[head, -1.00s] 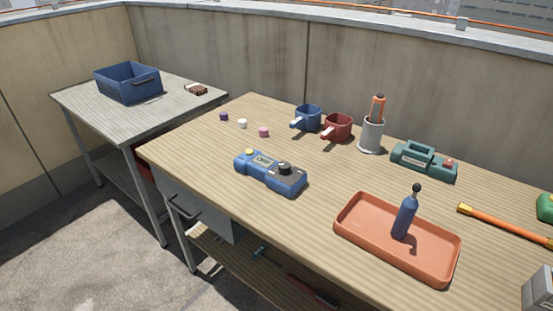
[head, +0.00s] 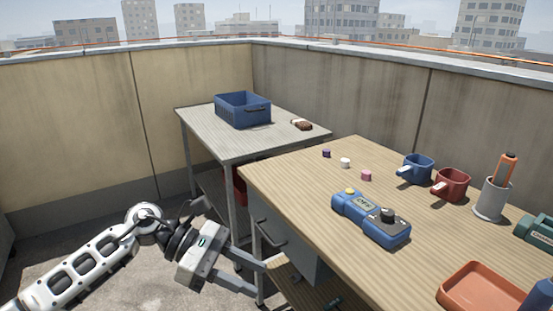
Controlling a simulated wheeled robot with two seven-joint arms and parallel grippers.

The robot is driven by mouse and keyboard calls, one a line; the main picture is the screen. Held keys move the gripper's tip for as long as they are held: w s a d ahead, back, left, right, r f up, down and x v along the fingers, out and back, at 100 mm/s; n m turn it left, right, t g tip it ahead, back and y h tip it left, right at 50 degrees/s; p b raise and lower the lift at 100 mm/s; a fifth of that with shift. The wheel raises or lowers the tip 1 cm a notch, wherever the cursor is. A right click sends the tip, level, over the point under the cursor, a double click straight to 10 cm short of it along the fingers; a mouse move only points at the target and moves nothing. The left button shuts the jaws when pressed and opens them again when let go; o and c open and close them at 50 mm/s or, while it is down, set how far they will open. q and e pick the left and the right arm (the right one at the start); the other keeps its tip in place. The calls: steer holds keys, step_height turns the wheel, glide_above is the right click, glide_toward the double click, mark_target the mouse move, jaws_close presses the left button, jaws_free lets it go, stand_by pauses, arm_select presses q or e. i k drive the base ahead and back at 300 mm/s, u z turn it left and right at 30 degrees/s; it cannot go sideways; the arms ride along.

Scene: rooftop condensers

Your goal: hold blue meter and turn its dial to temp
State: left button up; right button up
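The blue meter (head: 371,219) lies flat on the wooden workbench, toward its left front part. The dial's pointer setting is too small to read. My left gripper (head: 259,279) is open and empty, in front of the workbench's left end and below its top. It is apart from the meter, to its lower left. My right gripper is not in view.
Three small caps lie behind the meter. A drawer handle (head: 270,234) is near my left gripper. A side table holds a blue crate (head: 243,110).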

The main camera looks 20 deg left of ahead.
mark_target(387, 214)
steer(key=u, duration=1.65)
steer(key=i, duration=1.9)
steer(key=z, duration=3.25)
steer(key=i, duration=0.55)
steer(key=u, duration=0.05)
